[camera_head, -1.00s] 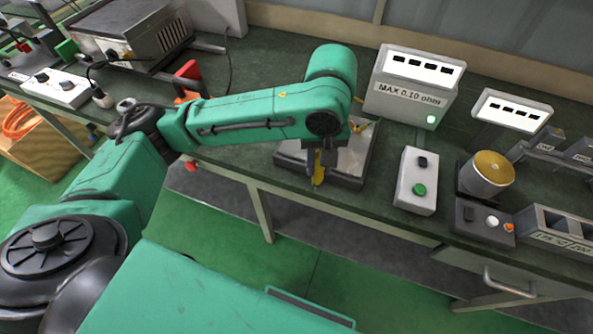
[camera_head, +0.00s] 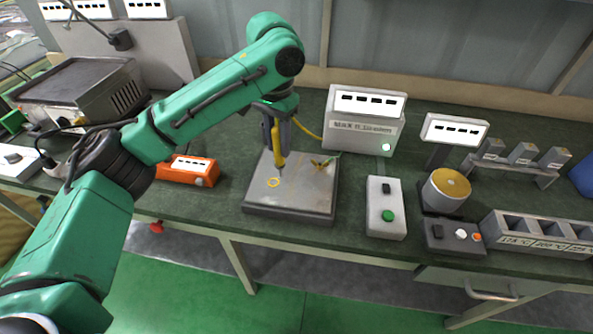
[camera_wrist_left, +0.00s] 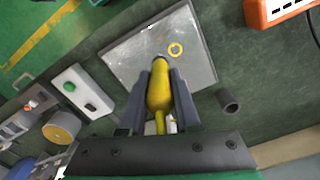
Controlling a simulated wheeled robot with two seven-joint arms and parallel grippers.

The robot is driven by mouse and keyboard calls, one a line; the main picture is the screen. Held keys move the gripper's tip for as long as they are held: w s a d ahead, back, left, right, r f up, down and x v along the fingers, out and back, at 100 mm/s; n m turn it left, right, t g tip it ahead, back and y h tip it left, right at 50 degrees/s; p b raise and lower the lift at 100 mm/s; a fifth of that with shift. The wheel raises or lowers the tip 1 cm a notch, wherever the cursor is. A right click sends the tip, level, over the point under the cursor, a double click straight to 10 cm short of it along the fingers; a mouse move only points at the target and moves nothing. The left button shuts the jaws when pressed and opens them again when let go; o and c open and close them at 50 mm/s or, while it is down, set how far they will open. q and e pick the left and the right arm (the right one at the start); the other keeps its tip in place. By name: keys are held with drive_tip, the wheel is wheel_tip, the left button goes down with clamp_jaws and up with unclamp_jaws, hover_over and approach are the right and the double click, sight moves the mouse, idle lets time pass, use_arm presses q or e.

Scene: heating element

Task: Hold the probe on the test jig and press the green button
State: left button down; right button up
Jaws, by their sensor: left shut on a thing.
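My left gripper (camera_head: 278,122) points down over the test jig, shut on the yellow probe (camera_head: 279,152). The probe is nearly upright with its tip down, close to the yellow ring (camera_head: 273,183) on the jig plate (camera_head: 290,206). I cannot tell whether the tip touches the plate. In the left wrist view the probe (camera_wrist_left: 159,88) sits between both fingers, and the ring (camera_wrist_left: 175,49) lies just beyond its tip. The green button (camera_head: 388,215) is on a white box (camera_head: 385,190) right of the jig. My right gripper is not in view.
A meter (camera_head: 350,135) with a lit green lamp stands behind the jig; the probe's yellow cable runs toward it. An orange device (camera_head: 185,171) lies left. A gold-topped cylinder (camera_head: 449,185) and a slotted block (camera_head: 540,235) stand right.

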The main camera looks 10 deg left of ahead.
use_arm(q)
drive_tip(key=shift+w+a+f+m, duration=0.35)
drive_tip(key=shift+a+f+m, duration=0.15)
drive_tip(key=shift+f, duration=0.2)
drive_tip(key=shift+w+a+f+m, duration=0.35)
drive_tip(key=shift+a+f+m, duration=0.15)
drive_tip(key=shift+f, duration=0.2)
drive_tip(key=shift+w+a+f+m, duration=0.4)
drive_tip(key=shift+f+m, duration=0.1)
drive_tip(key=shift+f, duration=0.2)
drive_tip(key=shift+s+f, duration=0.15)
drive_tip(key=shift+f, duration=0.55)
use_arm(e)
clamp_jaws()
use_arm(q)
drive_tip(key=shift+s+f, duration=0.1)
idle(1.7)
